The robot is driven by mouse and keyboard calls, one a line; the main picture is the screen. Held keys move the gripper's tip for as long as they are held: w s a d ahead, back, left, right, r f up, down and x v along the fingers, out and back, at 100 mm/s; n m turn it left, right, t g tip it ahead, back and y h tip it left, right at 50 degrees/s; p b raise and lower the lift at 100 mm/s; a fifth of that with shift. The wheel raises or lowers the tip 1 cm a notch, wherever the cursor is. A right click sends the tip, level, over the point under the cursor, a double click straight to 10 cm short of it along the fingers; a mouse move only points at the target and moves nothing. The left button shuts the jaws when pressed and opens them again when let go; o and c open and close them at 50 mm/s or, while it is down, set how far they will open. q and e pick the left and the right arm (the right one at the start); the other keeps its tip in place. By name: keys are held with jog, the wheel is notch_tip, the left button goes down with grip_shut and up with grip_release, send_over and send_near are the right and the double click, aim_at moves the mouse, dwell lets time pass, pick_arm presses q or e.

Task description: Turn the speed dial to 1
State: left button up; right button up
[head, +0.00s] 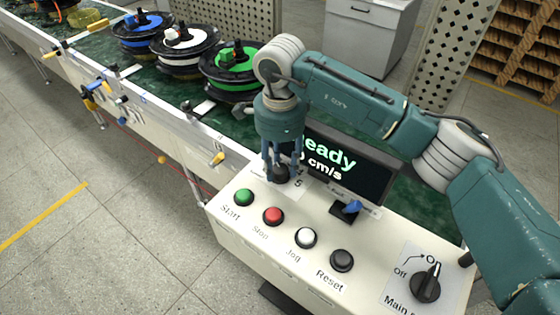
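The speed dial (280,174) is a dark knob on a white label plate on the control panel, below the display. My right gripper (282,170) points down over it, with its fingers reaching to either side of the dial. I cannot tell whether they touch it. The fingers and dial overlap, so the dial's pointer and most of its scale are hidden; a "5" shows at its right. The display (345,168) reads "eady" and "cm/s", its left part covered by my gripper. My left gripper is not in view.
The panel has a green Start button (244,197), red Stop (273,216), white Jog (306,238), black Reset (342,260), a blue switch (351,207) and a main rotary switch (427,284). A conveyor (120,81) carrying several spools runs behind at left.

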jog(key=shift+s, duration=0.1)
jog(key=shift+f, duration=0.1)
jog(key=c, duration=0.9)
jog(key=shift+f+b, duration=0.1)
jog(key=shift+b, duration=0.25)
jog(key=n+b, duration=0.1)
jog(key=b, duration=0.1)
jog(key=n+b, duration=0.1)
jog(key=b, duration=0.1)
jog(key=shift+f+n, duration=0.2)
jog(key=shift+n, duration=0.1)
jog(key=shift+r+n+b, duration=0.2)
jog(key=shift+n+b, duration=0.3)
jog(key=shift+n, duration=0.1)
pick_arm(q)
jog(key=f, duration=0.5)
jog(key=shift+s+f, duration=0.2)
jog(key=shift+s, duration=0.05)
pick_arm(e)
jog(key=shift+r, duration=0.15)
